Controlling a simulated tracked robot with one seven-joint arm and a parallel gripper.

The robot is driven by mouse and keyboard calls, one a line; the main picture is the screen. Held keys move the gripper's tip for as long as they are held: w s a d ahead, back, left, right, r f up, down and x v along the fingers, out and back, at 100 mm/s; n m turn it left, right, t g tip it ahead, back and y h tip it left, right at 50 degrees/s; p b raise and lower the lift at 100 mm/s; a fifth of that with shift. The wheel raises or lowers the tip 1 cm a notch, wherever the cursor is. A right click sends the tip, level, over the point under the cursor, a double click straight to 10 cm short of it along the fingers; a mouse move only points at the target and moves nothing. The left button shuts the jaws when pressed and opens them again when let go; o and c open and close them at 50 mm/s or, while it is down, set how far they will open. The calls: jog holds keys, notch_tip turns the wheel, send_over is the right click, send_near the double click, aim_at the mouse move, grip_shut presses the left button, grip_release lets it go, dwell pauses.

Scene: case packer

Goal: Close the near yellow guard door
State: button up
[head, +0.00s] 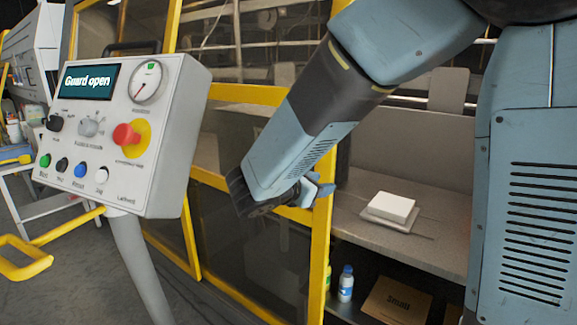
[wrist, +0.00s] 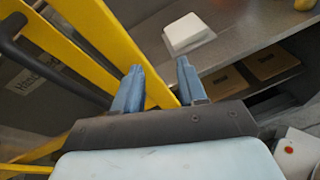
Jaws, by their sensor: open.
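The near guard door has a yellow frame (head: 322,250) and dark see-through panels. It stands at the centre of the head view, with the shelf opening uncovered to its right. My gripper (head: 312,190) is at the door's right upright, its blue fingers partly hidden by my wrist. In the wrist view, my gripper (wrist: 159,72) has its two blue fingers apart. A yellow frame bar (wrist: 125,50) runs at the left finger and passes behind the gap. I cannot tell whether they touch. A dark bar handle (wrist: 55,65) runs along the left.
A control panel (head: 180,130) reading "Guard open" stands at left, on a grey post. A white block (head: 391,207) lies on the grey shelf (head: 450,232). A yellow rail (head: 30,258) is at far left.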

jog(key=w+a+n+t+y, duration=0.1)
jog(key=a+n+t+y, duration=0.1)
jog(key=a+n+t, duration=0.75)
jog(key=w+d+m+g, duration=0.3)
jog(key=w+g, duration=0.1)
jog(key=w, duration=0.8)
jog(key=shift+w+d+f, duration=0.15)
jog(key=shift+d+f, duration=0.05)
jog(key=shift+c, duration=0.4)
grip_shut()
jog(key=shift+a+f+y, duration=0.1)
jog(key=shift+y, duration=0.2)
